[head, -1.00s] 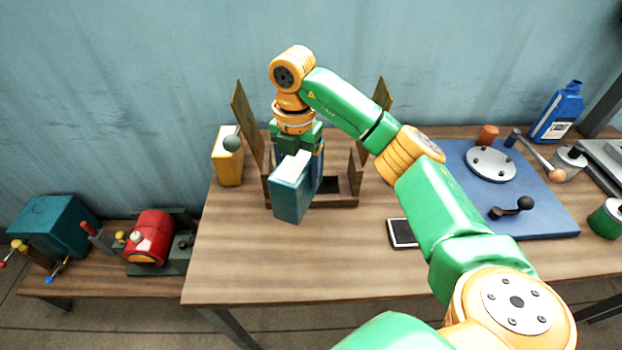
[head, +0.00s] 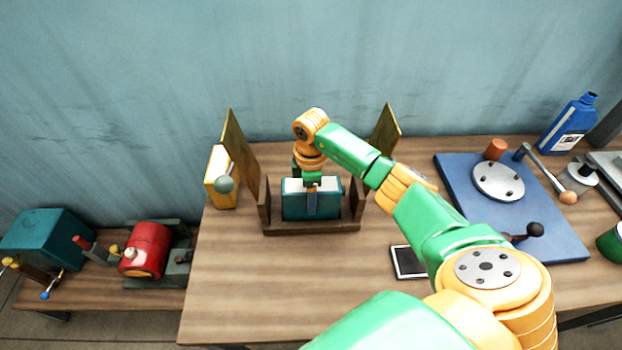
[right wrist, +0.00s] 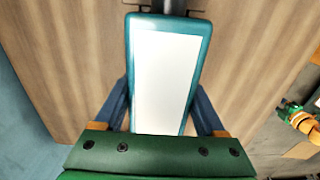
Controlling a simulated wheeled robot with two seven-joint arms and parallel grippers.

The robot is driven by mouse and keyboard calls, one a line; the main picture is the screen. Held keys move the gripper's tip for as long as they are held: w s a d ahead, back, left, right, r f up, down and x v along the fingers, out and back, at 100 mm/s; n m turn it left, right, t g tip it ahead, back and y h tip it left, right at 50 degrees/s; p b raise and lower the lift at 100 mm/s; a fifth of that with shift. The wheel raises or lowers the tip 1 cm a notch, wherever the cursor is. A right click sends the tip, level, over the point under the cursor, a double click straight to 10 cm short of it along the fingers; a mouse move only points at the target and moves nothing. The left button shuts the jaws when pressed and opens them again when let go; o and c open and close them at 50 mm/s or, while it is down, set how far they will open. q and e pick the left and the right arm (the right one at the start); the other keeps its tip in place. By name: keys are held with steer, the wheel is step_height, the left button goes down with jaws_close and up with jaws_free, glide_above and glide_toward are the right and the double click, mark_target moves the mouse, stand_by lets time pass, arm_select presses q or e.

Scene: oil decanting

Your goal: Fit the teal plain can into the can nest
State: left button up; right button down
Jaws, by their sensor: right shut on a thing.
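The teal can (head: 297,206), with a white top, is upright and lined up lengthwise between the side walls of the wooden can nest (head: 310,228). The nest's front rail shows just below the can; I cannot tell whether the can's base touches the nest floor. My right gripper (head: 312,196) is shut on the can from above, one finger across its front face. In the right wrist view the can's white top (right wrist: 165,75) lies between the two blue fingers. My left gripper is not in view.
Tall wooden boards (head: 238,150) rise at both sides of the nest. A yellow can (head: 220,180) stands left of it. A phone-like device (head: 408,262) lies front right, beside a blue mat (head: 480,215) with fixtures. The front of the table is clear.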

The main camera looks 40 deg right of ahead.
steer(key=shift+w+d+f, duration=0.15)
steer(key=shift+w+f, duration=0.1)
steer(key=shift+f, duration=0.1)
steer(key=shift+s, duration=0.1)
jaws_free()
steer(key=shift+s, duration=0.1)
steer(key=shift+r, duration=0.55)
step_height(320, 180, up, 11)
steer(key=shift+r+b, duration=0.15)
steer(key=shift+b, duration=0.35)
